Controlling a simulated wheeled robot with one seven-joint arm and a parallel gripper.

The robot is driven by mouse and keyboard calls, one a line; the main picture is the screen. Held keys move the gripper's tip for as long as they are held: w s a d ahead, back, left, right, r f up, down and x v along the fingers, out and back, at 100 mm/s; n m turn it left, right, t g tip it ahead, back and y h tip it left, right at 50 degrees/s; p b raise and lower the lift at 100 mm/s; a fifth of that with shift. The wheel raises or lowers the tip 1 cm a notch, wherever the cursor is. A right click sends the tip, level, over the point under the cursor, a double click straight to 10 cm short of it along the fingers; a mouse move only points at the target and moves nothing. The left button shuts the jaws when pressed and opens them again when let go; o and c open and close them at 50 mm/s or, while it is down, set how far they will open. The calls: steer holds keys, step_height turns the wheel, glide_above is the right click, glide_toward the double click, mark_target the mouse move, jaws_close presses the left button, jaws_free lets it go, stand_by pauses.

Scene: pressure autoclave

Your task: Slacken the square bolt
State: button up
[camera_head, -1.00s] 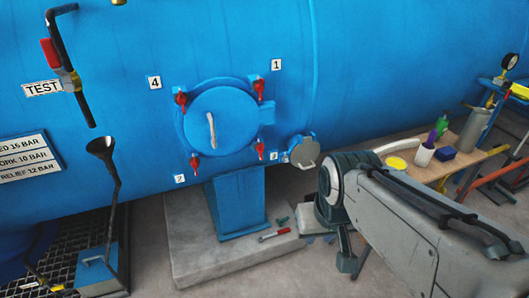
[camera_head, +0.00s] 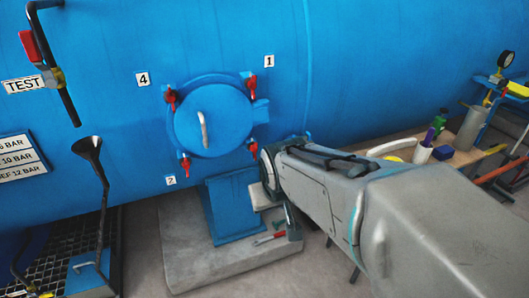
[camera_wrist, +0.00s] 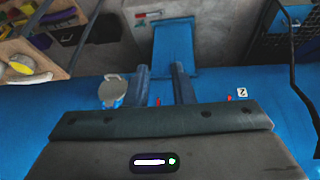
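A round blue hatch (camera_head: 213,120) with a pale handle is on the blue vessel. I cannot tell which part is the square bolt. In the wrist view my gripper (camera_wrist: 161,67) has two dark fingers apart, with nothing seen between their tips. A red clamp handle (camera_wrist: 158,101) shows between the fingers, nearer the palm. A round grey cap (camera_wrist: 112,91) is left of the fingers.
A funnel pipe (camera_head: 103,200) and valve pipe (camera_head: 55,75) are at left. A wooden bench (camera_head: 462,158) with bottles is at right.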

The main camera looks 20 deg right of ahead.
steer(key=w+d+f+t+y+b, duration=0.1)
steer(key=w+d+f+t+b, duration=0.6)
steer(key=w+d+f+b, duration=0.4)
steer(key=w+d+f+t+y+b, duration=0.1)
steer(key=w+d+f+t+b, duration=0.5)
steer(key=w+d+f+b, duration=0.45)
steer(key=w+a+f, duration=0.1)
steer(key=w+a, duration=0.1)
steer(key=w, duration=1.3)
steer(key=shift+w+a+n, duration=0.2)
steer(key=shift+a+n, duration=0.2)
steer(key=shift+f, duration=0.1)
jaws_close()
